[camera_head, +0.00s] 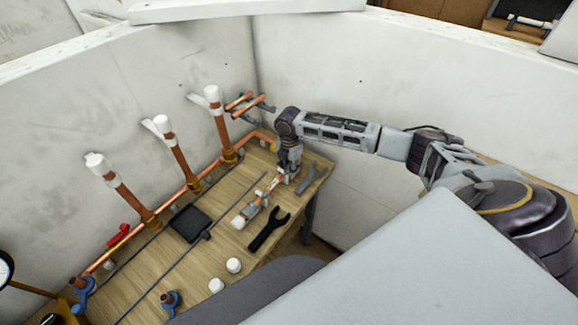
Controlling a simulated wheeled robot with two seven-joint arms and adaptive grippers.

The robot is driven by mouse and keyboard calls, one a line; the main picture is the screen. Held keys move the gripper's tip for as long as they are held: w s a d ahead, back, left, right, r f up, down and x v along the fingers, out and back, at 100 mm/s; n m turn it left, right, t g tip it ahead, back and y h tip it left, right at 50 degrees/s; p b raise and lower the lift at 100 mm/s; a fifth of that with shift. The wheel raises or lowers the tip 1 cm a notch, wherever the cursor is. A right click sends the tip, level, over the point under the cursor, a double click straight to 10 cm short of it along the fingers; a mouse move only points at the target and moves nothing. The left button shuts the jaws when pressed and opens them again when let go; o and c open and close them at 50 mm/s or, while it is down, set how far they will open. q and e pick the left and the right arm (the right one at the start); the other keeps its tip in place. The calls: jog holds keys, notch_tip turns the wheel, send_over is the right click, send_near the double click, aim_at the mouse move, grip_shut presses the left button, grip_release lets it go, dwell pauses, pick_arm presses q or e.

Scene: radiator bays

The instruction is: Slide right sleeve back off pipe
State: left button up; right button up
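Three upright copper pipes stand along the back of the bench, each with a white sleeve on top: the left sleeve (98,163), the middle sleeve (161,124) and the right sleeve (212,95). The right sleeve sits around the upper end of the right pipe (222,133). My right gripper (281,180) points down over the bench, right of that pipe and apart from it. It is at the far end of a short copper piece with white parts (250,209); whether its fingers hold this is too small to tell. My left gripper is out of view.
The wooden bench (142,268) carries a black tray (190,223), a black wrench (269,229), a grey wrench (310,178) and two white caps (233,265). Copper pieces rest on a wall holder (247,103). White walls enclose the back and right.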

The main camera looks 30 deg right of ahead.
jog(key=shift+c, duration=0.7)
jog(key=shift+w+d, duration=0.1)
jog(key=shift+d, duration=0.05)
jog(key=shift+w+d, duration=0.2)
jog(key=shift+d, duration=0.3)
jog(key=shift+w+d, duration=0.2)
jog(key=shift+d, duration=0.25)
jog(key=o, duration=0.9)
jog(key=shift+d, duration=0.1)
jog(key=shift+r, duration=0.15)
jog(key=shift+r+p, duration=2.15)
jog(key=shift+p, duration=0.4)
jog(key=shift+r+p, duration=0.75)
jog(key=shift+r, duration=0.45)
